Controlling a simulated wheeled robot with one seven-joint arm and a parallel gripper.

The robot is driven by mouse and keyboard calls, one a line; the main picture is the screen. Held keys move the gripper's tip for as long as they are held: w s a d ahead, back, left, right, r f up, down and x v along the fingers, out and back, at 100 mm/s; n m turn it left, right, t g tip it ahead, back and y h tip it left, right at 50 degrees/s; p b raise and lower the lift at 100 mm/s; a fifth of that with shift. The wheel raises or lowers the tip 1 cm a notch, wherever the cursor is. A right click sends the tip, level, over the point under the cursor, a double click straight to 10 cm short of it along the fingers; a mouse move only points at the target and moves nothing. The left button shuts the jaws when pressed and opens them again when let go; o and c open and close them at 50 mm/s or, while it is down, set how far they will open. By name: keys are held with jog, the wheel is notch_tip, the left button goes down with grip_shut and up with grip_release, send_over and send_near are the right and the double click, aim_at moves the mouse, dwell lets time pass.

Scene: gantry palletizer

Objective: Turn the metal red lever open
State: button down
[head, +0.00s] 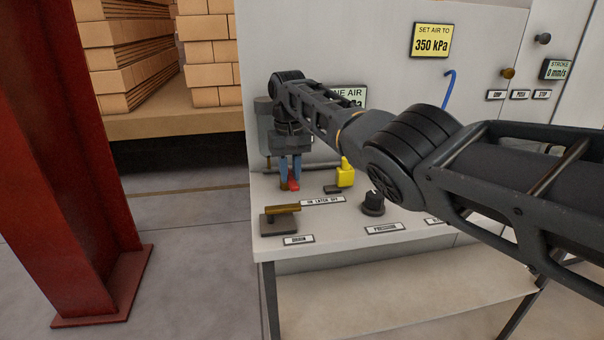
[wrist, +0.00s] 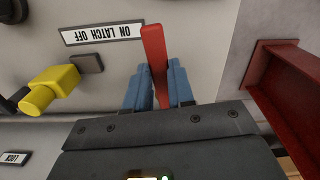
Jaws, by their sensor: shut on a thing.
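The red lever (wrist: 155,58) shows in the wrist view, sticking out between the two blue fingers of my gripper (wrist: 156,85). The fingers are shut on it, one on each side. Its far end reaches the edge of the "ON LATCH OFF" label (wrist: 102,34). In the head view, my gripper (head: 290,172) points down at the back left of the panel, with the red lever (head: 292,185) at its fingertips. The lever's base and pivot are hidden by the gripper.
A yellow block-shaped part (head: 345,173) stands close to the right of my gripper. A brass-coloured drain handle (head: 282,209) sits in front, and a black pressure knob (head: 373,203) to the right. A red steel column (head: 105,160) stands left of the bench, with floor between.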

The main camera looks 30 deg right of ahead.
jog(key=shift+w+a+m, duration=0.1)
jog(key=shift+a+m, duration=0.25)
jog(key=shift+m, duration=0.35)
jog(key=shift+r, duration=0.1)
jog(key=c, duration=1)
grip_release()
jog(key=shift+o, duration=0.2)
jog(key=shift+r, duration=3.85)
jog(key=shift+a, duration=0.1)
